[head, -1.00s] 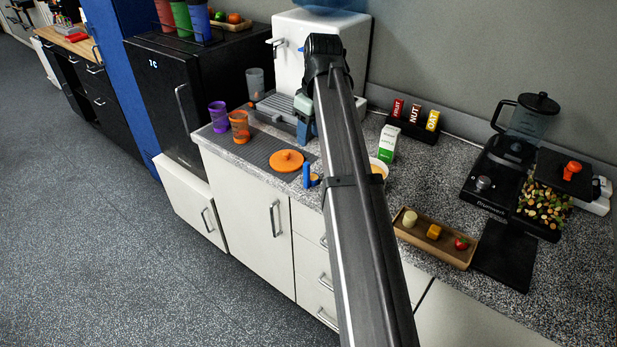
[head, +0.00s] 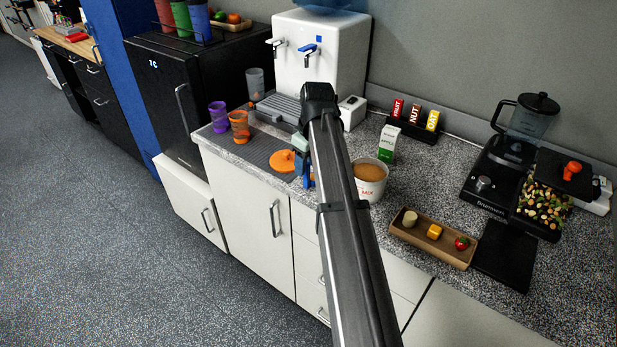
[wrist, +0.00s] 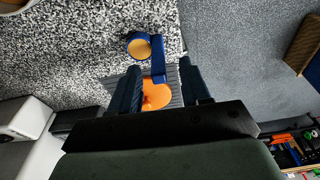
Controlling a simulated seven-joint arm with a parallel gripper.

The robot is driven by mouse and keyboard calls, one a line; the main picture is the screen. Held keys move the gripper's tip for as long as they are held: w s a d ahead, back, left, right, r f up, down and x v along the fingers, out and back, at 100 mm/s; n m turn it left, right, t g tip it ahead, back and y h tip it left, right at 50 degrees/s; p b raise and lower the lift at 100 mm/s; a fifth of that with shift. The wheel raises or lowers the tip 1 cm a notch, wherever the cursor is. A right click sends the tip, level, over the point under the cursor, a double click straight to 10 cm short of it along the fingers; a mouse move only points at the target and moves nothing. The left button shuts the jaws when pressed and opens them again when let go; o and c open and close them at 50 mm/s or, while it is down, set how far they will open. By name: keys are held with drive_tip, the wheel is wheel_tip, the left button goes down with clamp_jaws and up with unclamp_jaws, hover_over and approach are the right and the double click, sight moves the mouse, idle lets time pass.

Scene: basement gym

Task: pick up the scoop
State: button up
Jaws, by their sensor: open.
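The blue scoop, with tan-orange powder in its round bowl, shows in the wrist view (wrist: 158,66). Its bowl is beyond my fingertips and its handle points back toward the gap between them. My gripper (wrist: 163,82) is open, one finger on each side of the line of the handle. I cannot tell how high the fingers are above the handle. In the head view my gripper (head: 303,165) is low over the counter's front edge, and my arm hides most of the scoop.
An orange lid (head: 281,160) lies on the grey ribbed mat (head: 262,150), near orange and purple cups. A tub of powder (head: 370,172) stands right of my arm, with a green-white carton (head: 388,143) behind it. A wooden tray (head: 455,250) is farther right.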

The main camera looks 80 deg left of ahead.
drive_tip(key=shift+s+a+f, duration=0.1)
drive_tip(key=shift+a+f, duration=0.05)
drive_tip(key=shift+f, duration=1.3)
drive_tip(key=shift+c, duration=0.5)
clamp_jaws()
